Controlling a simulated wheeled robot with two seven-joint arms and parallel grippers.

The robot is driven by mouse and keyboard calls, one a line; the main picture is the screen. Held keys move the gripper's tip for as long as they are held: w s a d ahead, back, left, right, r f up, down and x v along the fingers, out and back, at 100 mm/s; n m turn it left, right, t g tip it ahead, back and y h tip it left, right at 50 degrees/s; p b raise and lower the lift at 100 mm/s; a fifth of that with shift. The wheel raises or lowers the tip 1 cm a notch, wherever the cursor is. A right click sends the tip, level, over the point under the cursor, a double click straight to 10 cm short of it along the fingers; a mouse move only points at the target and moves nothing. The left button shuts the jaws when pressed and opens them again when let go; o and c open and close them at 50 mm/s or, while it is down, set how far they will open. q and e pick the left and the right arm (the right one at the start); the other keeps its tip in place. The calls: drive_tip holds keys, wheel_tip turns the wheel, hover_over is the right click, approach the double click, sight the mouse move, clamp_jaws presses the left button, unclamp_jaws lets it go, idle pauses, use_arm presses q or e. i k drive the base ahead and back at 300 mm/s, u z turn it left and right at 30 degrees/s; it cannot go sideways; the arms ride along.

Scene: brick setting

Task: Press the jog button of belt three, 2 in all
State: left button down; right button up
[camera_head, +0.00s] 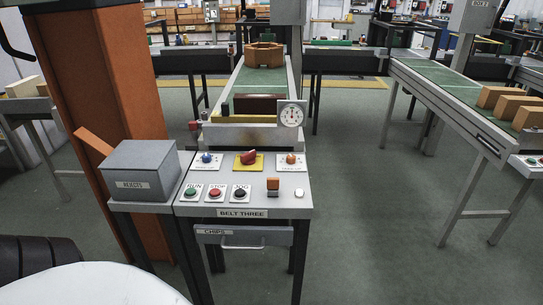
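The belt three control panel (256,203) stands in the middle of the head view, with a "BELT THREE" label on its front edge. Nothing covers the jog button. Whether it is pressed in is too small to tell. Neither of my grippers is in view.
Behind the buttons are a blue knob (206,158), a red knob on yellow (248,158) and an orange knob (291,159). A grey rejects box (140,171) stands left, beside an orange pillar (105,90). A dial (291,115) rises behind.

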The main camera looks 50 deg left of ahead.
sight(239, 192)
drive_tip(key=u, duration=0.65)
drive_tip(key=i, duration=0.85)
drive_tip(key=u, duration=0.95)
